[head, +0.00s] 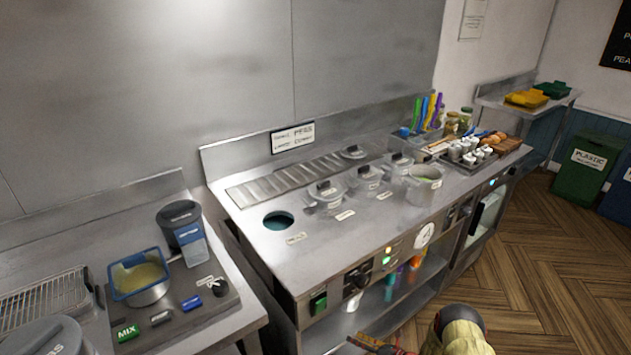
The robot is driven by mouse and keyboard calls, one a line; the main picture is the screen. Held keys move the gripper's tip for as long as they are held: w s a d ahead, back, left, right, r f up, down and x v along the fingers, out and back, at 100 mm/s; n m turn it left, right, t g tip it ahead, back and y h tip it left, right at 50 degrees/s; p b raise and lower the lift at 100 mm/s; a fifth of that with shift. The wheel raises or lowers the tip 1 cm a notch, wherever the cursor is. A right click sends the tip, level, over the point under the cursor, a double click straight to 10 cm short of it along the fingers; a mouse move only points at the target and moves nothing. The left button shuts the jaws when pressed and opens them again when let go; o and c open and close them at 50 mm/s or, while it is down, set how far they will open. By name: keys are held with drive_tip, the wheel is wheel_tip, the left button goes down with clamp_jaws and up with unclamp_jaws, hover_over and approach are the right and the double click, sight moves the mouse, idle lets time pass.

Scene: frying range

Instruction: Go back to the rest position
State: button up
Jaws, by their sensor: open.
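My gripper (372,343) shows only in part at the bottom edge of the head view, in front of the steel frying range (330,243). It is open, and nothing shows between the parts of it that are visible. My yellowish arm (462,333) with a dark joint is beside it on the right. Most of the arm and the rest of the gripper are cut off by the frame. The gripper is apart from the countertop and lower than it, over the area by the open shelf.
The range top holds lidded pots (326,191), a round opening (278,220) and an open pot (424,184). A blue-rimmed container (122,284) stands on the left counter. Knobs (358,277) line the range front. Green bin (588,166) stands at right; the wooden floor (535,240) is clear.

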drive_tip(key=s+a+r+n+g+h, duration=0.15)
drive_tip(key=s+r+n+g, duration=0.35)
drive_tip(key=s+r+n, duration=0.5)
drive_tip(key=s+a+r+n+g+y, duration=0.1)
drive_tip(key=s+a+r+n+g, duration=0.3)
drive_tip(key=r+n, duration=0.7)
drive_tip(key=s+d+r+n+t+h, duration=0.2)
drive_tip(key=s+r, duration=0.6)
drive_tip(key=r, duration=0.6)
drive_tip(key=s+d+r+n+t+h+p, duration=0.1)
drive_tip(key=s+d+r+n+h, duration=0.2)
drive_tip(key=r, duration=1.2)
drive_tip(key=s+d+r+n+t+h+p, duration=0.1)
drive_tip(key=s+r+n+h, duration=0.4)
drive_tip(key=s+r, duration=0.9)
drive_tip(key=d+n+t, duration=0.1)
drive_tip(key=d+n, duration=0.1)
drive_tip(key=n, duration=0.1)
drive_tip(key=shift+r+n+t, duration=0.25)
drive_tip(key=shift+n+t, duration=0.05)
drive_tip(key=shift+c, duration=0.7)
